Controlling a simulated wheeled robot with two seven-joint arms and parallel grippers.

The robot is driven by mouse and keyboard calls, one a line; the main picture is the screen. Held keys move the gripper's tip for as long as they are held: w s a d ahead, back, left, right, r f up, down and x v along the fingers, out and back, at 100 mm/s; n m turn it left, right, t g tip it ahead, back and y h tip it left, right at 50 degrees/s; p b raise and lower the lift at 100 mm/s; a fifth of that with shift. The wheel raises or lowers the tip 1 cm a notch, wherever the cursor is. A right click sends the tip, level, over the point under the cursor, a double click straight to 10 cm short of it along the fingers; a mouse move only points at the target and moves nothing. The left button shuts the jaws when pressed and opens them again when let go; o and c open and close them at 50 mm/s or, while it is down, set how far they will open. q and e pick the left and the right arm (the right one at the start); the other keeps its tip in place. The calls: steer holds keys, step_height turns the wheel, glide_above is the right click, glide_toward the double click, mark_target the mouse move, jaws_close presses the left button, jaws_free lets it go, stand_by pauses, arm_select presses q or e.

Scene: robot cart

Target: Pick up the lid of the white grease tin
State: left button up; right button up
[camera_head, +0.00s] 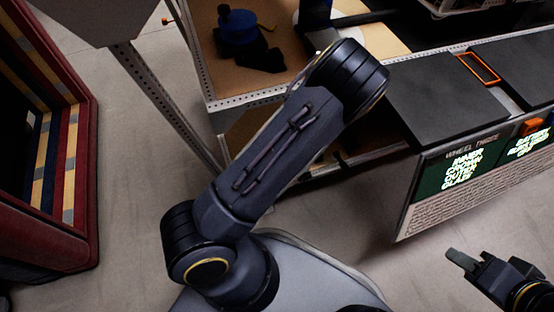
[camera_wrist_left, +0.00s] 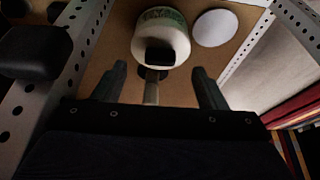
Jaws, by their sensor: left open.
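In the left wrist view a white tin (camera_wrist_left: 143,40) with a green label stands on a brown shelf board. A flat white disc, the lid (camera_wrist_left: 214,28), lies on the board close beside it on the right; I cannot tell whether they touch. My left gripper (camera_wrist_left: 160,78) is open and empty, its fingers short of the tin, with the lid ahead and to the right. In the head view my left arm hides this gripper; a white patch by the arm is too cut off to name. My right gripper (camera_head: 468,260) is low at the right, away from the shelf; its opening is unclear.
A dark block with a grey stem (camera_wrist_left: 151,92) stands between my left fingers and the tin. Perforated metal posts (camera_wrist_left: 245,50) flank the board. A blue object (camera_head: 238,27) and black cloth (camera_head: 262,61) lie on the shelf. Dark panels (camera_head: 440,95) are at the right.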

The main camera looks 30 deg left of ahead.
arm_select(q)
steer(key=b+x, duration=0.1)
steer(key=x, duration=0.2)
steer(key=b+x, duration=0.1)
steer(key=x, duration=0.1)
steer(key=shift+w+a+b, duration=0.3)
steer(key=shift+w+a, duration=0.05)
steer(key=shift+a, duration=0.1)
steer(key=c, duration=1.1)
steer(key=shift+o, duration=0.2)
steer(key=shift+r, duration=0.15)
